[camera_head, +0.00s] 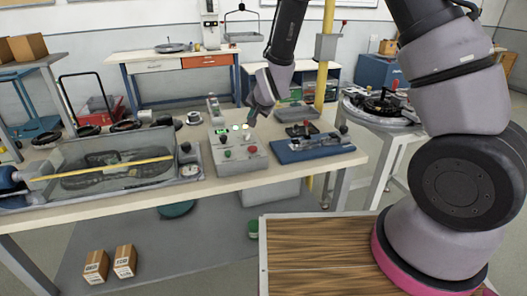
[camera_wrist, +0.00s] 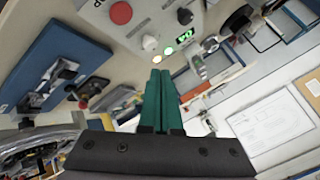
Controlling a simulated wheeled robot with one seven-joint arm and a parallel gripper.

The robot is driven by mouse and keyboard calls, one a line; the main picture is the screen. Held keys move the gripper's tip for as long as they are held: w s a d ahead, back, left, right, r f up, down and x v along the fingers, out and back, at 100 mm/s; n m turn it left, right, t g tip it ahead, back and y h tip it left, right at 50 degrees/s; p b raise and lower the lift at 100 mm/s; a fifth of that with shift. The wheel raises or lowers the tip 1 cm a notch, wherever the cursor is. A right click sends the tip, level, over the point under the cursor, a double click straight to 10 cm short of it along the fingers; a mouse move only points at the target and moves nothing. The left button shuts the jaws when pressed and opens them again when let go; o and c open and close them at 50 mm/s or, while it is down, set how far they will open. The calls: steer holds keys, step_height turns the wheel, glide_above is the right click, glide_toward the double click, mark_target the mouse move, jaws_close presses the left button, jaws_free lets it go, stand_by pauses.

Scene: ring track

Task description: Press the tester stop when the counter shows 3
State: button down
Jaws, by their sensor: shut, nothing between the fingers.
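The tester (camera_head: 238,160) is a light grey box on the long workbench. Its sloped face carries a red button (camera_head: 252,150) and a green button (camera_head: 228,153). In the wrist view the red button (camera_wrist: 121,13) is at the top left, beside a pale knob (camera_wrist: 149,43). The counter (camera_wrist: 184,36) is a small display with green digits, too small to read surely; lit lamps (camera_wrist: 168,50) sit beside it. My gripper (camera_head: 251,119) is above the back of the tester, apart from the red button. Its teal fingers (camera_wrist: 160,76) are together and empty.
A blue-based fixture (camera_head: 312,147) stands right of the tester. A grey tray with a yellow bar (camera_head: 110,172) and a dial gauge (camera_head: 189,170) are to its left. A yellow post (camera_head: 325,50) rises behind the bench. A round table (camera_head: 385,110) stands at the right.

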mark_target(253, 150)
steer(key=shift+d+f, duration=0.1)
steer(key=shift+f, duration=5.35)
steer(key=shift+r, duration=1)
steer(key=shift+r, duration=0.1)
